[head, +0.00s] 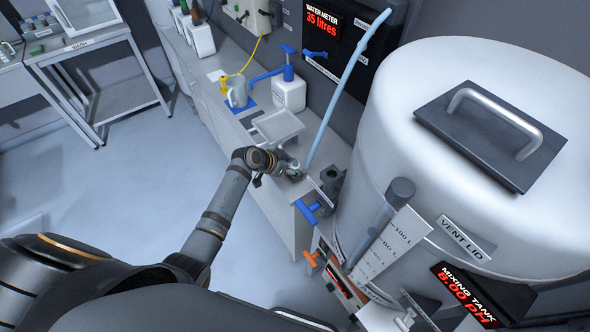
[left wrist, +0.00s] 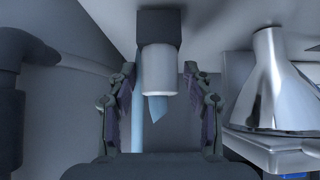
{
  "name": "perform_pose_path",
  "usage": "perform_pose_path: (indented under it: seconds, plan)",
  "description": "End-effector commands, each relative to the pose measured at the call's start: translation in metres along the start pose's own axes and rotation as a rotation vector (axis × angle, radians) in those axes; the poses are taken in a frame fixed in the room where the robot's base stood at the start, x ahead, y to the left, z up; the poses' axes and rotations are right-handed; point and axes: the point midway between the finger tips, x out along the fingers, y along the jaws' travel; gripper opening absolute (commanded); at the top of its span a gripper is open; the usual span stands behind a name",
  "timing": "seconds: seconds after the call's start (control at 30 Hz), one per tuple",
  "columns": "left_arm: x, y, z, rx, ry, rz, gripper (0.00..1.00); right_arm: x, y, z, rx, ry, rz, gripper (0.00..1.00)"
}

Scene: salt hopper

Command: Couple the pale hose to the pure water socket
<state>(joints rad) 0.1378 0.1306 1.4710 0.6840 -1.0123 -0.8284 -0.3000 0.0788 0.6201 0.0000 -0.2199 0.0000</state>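The pale blue hose (head: 345,85) runs from the upper right of the head view down to my left gripper (head: 292,173) by the bench edge. In the left wrist view, a light grey collar with a black upper part (left wrist: 160,70) hangs between the spread fingers of my left gripper (left wrist: 160,112). Gaps show on both sides of it. Pale blue hose (left wrist: 156,108) shows below and behind the collar. A dark fitting (head: 331,178) stands just right of my left gripper in the head view. I cannot tell which socket is pure water. My right gripper is out of view.
The mixing tank (head: 390,130) fills the right side. A blue valve handle (head: 306,211) and an orange handle (head: 310,258) stick out below the bench end. A metal flask (left wrist: 271,80) stands right in the wrist view. The floor (head: 120,200) is clear.

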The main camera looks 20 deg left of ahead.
Motion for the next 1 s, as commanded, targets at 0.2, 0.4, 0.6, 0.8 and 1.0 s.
perform_pose_path:
  seconds: [0.2,0.4,0.6,0.8,1.0]
  plan:
    - [-0.0001,0.0000,0.0003,0.000,0.000,0.000,0.17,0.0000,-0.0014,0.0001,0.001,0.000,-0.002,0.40]
    - [-0.0001,0.0000,0.0004,0.000,0.000,0.000,0.00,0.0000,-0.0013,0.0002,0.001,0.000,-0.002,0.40]
    - [-0.0007,0.0000,-0.0004,0.000,0.000,0.000,0.00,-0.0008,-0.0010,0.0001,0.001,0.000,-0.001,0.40]
    - [-0.0009,0.0000,-0.0006,0.000,0.000,0.000,0.00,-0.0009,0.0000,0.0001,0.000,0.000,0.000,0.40]
    - [-0.0033,-0.0001,-0.0032,0.000,0.000,0.000,0.00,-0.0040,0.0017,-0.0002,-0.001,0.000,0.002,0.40]
